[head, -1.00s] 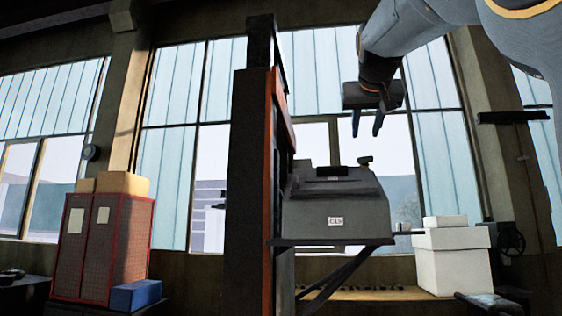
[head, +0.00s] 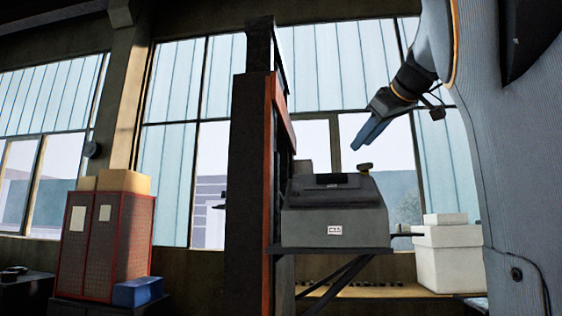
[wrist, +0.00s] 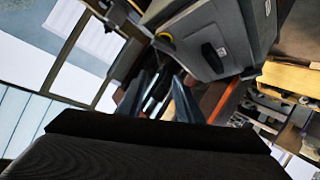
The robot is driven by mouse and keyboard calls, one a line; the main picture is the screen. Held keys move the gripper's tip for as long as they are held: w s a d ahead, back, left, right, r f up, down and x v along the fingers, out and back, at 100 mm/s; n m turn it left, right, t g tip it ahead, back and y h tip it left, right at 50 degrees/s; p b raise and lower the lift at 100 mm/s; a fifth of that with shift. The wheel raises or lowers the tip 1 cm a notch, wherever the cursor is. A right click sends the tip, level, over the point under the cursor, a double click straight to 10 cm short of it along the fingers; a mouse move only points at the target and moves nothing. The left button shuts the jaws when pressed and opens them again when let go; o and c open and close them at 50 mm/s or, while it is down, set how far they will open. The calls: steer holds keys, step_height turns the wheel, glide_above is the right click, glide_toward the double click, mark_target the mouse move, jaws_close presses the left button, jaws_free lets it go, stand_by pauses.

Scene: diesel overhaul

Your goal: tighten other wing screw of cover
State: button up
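A grey box-shaped housing (head: 335,225) with a sloped top and a small white label sits on a bracket shelf in the head view. The housing shows at the top of the wrist view (wrist: 240,25), with a black oblong part on its face. A small knob-like piece (head: 365,167), perhaps a wing screw, stands at the top right edge of the housing. My gripper (head: 356,147) is above and slightly left of this piece, apart from it, tilted down-left. In the wrist view, its two blue fingers (wrist: 160,78) are apart with nothing between them.
A dark post (head: 250,170) with an orange edge stands left of the housing. White boxes (head: 445,258) stand to its right. A red mesh cabinet (head: 100,245) and a blue box (head: 138,291) are at the left. Windows lie behind; the air above the housing is free.

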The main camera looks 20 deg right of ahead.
steer(key=n+g+y, duration=0.1)
steer(key=n+g, duration=0.1)
steer(key=n, duration=0.2)
steer(key=n+g+y+p, duration=0.1)
steer(key=n+g+y, duration=0.1)
steer(key=n, duration=0.2)
steer(key=f+n+g+y+p, duration=0.1)
steer(key=n+g+y, duration=0.1)
steer(key=n, duration=0.3)
steer(key=shift+w+d, duration=0.25)
steer(key=shift+w, duration=0.1)
steer(key=shift+w+d+f, duration=0.1)
steer(key=shift+w+f, duration=0.1)
steer(key=shift+f, duration=0.25)
steer(key=shift+w+f, duration=0.1)
steer(key=shift+w, duration=0.05)
steer(key=shift+w+d+f, duration=0.1)
